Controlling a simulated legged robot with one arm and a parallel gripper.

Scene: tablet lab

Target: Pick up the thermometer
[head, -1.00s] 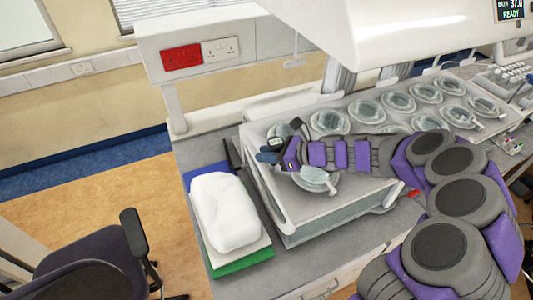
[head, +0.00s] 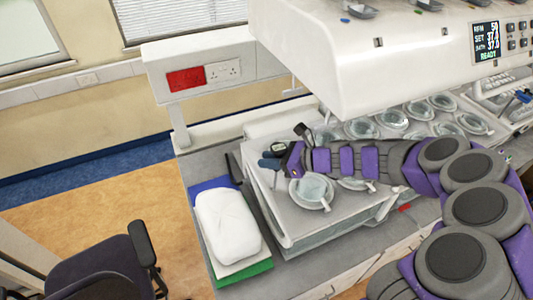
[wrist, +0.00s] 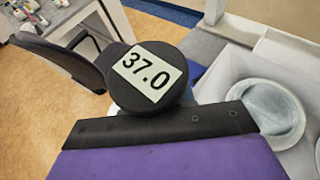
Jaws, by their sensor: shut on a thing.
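The thermometer has a round black head with a pale display reading 37.0 (wrist: 147,75) in the wrist view. In the head view its small dark head (head: 278,149) shows at the end of my arm. My gripper (head: 272,158) is shut on the thermometer, above the left end of the white and clear bath (head: 262,195). In the wrist view the black jaw edge (wrist: 165,123) crosses just below the display. The thermometer's stem is hidden, so I cannot tell how far it clears the bath.
Several clear vessels (head: 392,118) sit in the bath's top. A large white machine (head: 370,60) overhangs behind. A white package (head: 228,226) lies left of the bath on the bench. A chair (head: 100,270) stands at the lower left.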

